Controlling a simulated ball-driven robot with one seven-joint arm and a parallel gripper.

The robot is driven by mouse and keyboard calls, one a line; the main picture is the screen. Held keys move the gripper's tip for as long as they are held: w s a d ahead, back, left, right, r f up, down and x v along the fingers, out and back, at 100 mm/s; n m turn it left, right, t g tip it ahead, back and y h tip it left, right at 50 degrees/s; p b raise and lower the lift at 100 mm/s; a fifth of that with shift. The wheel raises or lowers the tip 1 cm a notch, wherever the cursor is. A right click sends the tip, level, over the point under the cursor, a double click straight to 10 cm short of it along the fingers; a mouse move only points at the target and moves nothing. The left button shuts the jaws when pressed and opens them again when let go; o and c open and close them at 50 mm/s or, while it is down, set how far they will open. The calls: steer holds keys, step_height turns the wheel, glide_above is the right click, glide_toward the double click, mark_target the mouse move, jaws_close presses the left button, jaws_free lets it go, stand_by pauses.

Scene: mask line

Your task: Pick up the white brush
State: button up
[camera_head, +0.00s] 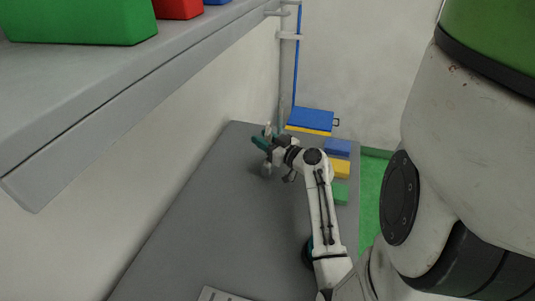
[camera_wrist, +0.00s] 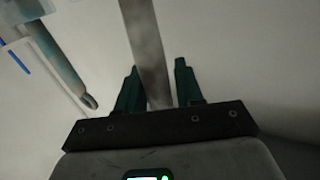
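My gripper (camera_head: 265,141) is low over the far part of the grey table in the head view. A pale, narrow upright thing (camera_head: 268,129) shows at its fingers, and a small greyish end (camera_head: 266,170) shows just below. These look like parts of the white brush, partly hidden by the gripper. In the wrist view a long pale grey handle (camera_wrist: 147,45) runs between the two dark green fingers of my gripper (camera_wrist: 157,66).
The grey table (camera_head: 190,225) is bare on its left and middle. Blue (camera_head: 338,147), yellow (camera_head: 341,168) and green (camera_head: 340,192) blocks line its right edge. A larger blue item (camera_head: 311,118) is at the far end. A wall and grey shelf (camera_head: 120,80) border the left.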

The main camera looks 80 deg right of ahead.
jaws_close()
stand_by(0.3)
